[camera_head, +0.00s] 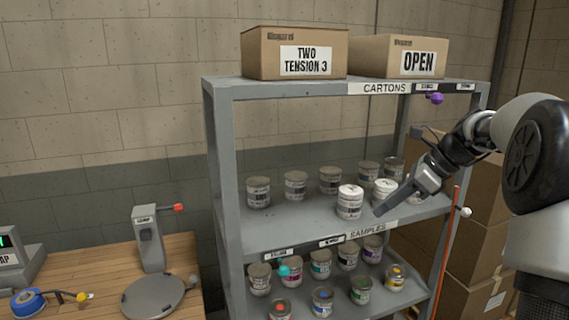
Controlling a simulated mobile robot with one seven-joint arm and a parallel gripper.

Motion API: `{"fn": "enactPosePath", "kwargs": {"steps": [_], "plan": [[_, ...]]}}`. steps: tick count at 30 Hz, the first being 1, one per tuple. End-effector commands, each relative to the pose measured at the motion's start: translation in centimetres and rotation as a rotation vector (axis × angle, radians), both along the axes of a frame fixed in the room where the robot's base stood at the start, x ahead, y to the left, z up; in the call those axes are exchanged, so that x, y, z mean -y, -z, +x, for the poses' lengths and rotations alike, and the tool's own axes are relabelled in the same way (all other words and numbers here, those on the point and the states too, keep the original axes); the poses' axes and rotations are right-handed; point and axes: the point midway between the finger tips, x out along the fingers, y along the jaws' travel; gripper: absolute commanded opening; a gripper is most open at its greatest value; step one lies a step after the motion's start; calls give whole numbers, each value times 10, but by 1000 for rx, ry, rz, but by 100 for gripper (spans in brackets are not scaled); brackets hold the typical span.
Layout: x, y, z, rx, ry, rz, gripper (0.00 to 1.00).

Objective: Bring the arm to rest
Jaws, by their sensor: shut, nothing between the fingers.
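My gripper (381,209) is shut and empty. It reaches in from the right, pointing down and left, and appears in front of the rack's middle shelf. Its tip shows close to two white cans, one (350,202) to its left and one (384,189) just above it. I cannot tell whether it touches either. My arm (462,143) is bent and extends from the right edge of the view.
The grey rack (222,150) holds several cans on two shelves and two cartons (296,52) (400,57) on top. A wooden bench (110,275) with a round plate (153,295) stands at left. Stacked boxes (482,215) and a thin red pole (446,250) are at right.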

Motion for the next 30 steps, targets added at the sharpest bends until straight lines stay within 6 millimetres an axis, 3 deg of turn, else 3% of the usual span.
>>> {"fn": "enactPosePath", "kwargs": {"steps": [1,3,9,13,18,21,25,28,30], "plan": [[-26,-10,-20,47,-111,-96,0],[-52,-17,-48,115,-272,-226,0],[-101,-25,-141,312,-751,-559,0],[-117,-19,-204,444,-1074,-748,0],[-112,-9,-264,592,-1478,-992,0],[-109,1,-285,645,-1656,-1093,0],[-107,10,-298,681,-1786,-1163,0],[-110,12,-287,721,-1800,-1188,0],[-116,11,-261,777,-1757,-1207,0]]}}
